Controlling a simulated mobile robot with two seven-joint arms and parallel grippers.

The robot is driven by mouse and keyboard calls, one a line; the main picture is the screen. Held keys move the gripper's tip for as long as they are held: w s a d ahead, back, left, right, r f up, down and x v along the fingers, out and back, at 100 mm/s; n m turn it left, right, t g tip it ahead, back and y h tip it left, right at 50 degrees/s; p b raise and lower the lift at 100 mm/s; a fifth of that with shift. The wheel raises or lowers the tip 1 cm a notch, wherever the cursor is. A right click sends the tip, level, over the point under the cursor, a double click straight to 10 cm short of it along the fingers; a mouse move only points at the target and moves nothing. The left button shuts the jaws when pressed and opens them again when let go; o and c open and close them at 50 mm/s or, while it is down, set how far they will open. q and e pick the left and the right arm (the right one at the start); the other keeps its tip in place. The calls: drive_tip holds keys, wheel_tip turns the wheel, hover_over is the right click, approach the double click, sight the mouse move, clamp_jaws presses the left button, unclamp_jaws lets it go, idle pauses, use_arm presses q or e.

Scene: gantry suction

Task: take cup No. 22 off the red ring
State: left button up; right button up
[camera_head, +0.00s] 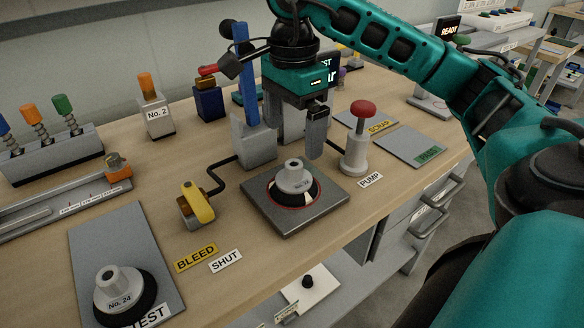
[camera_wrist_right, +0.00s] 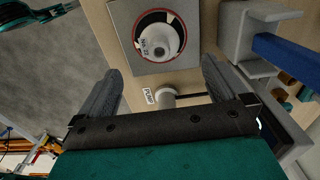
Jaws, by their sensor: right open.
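Cup No. 22 (camera_head: 295,177) is a pale grey stepped cup with a dark base. It sits upright on the red ring (camera_head: 271,198) of a square dark plate (camera_head: 288,222). In the right wrist view, the cup (camera_wrist_right: 160,41) shows from above, beyond the fingertips, with part of the red ring (camera_wrist_right: 137,24) around it. My right gripper (camera_head: 304,145) is open and empty, above and behind the cup, with its fingers pointing down. In the right wrist view the fingers (camera_wrist_right: 160,72) are wide apart and not touching the cup. My left gripper is not in view.
A red-knobbed pump (camera_head: 357,140) stands right of the plate. A grey post with a blue lever (camera_head: 244,80) stands behind it. A yellow bleed valve (camera_head: 197,204) is at left. Cup No. 24 (camera_head: 120,288) sits on the test mat (camera_head: 112,232). Scrap and pass mats lie at back right.

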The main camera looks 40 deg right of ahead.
sight(294, 174)
wheel_tip(294, 174, down, 10)
drive_tip(key=shift+b, duration=0.6)
drive_tip(key=c, duration=0.9)
